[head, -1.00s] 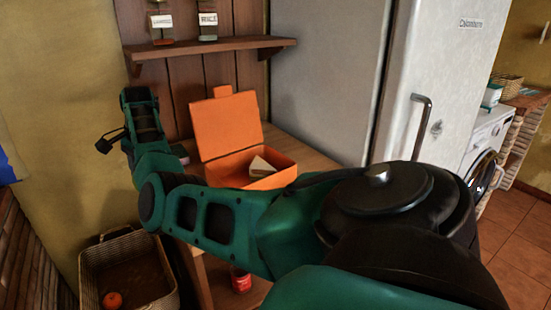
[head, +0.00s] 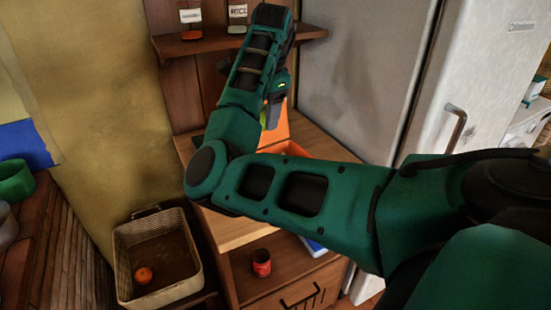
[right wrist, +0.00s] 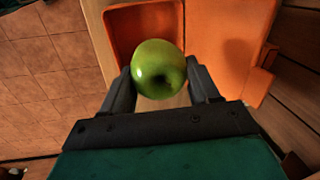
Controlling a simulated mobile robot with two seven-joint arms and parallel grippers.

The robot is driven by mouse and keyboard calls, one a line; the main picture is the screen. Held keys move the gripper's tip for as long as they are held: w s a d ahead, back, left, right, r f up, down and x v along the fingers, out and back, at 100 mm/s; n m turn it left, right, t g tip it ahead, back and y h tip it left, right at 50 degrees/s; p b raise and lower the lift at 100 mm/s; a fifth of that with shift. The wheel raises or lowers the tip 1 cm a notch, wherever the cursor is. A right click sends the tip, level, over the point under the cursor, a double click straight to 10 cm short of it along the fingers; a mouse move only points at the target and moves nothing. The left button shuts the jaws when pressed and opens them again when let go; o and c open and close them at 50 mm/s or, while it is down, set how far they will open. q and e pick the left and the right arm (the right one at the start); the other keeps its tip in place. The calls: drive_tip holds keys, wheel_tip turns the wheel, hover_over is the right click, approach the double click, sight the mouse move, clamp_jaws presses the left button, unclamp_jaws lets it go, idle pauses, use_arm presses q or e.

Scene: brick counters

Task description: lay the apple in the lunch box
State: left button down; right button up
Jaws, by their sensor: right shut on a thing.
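My right gripper (right wrist: 160,88) is shut on a green apple (right wrist: 158,66), with a finger on either side of it. In the right wrist view the apple hangs over the orange lunch box (right wrist: 117,24), in front of its open compartment. The open lid (right wrist: 232,40) is to the right in that view. In the head view my right arm hides most of the lunch box (head: 294,150), and the right gripper (head: 272,112) shows only in part, in front of the raised lid. How far the apple is above the box is hard to tell. My left gripper is not in view.
A wooden shelf (head: 212,46) with jars hangs above the wooden counter (head: 232,232). A fridge (head: 372,80) stands right of it. A wicker basket (head: 187,287) with a small orange-red fruit (head: 143,275) is at lower left. A red can (head: 261,263) sits beneath the counter top.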

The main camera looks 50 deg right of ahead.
wheel_tip(320, 180, down, 18)
drive_tip(key=shift+r, duration=0.15)
idle(0.4)
drive_tip(key=shift+f, duration=0.2)
drive_tip(key=o, duration=1.1)
drive_tip(key=shift+s+a+r, duration=0.1)
drive_tip(key=shift+s+r, duration=0.25)
drive_tip(key=shift+r, duration=1.7)
drive_tip(key=shift+s+r, duration=0.4)
drive_tip(key=shift+r, duration=1.6)
drive_tip(key=shift+s+a+r, duration=0.1)
drive_tip(key=shift+s+r, duration=0.25)
drive_tip(key=shift+r, duration=1.7)
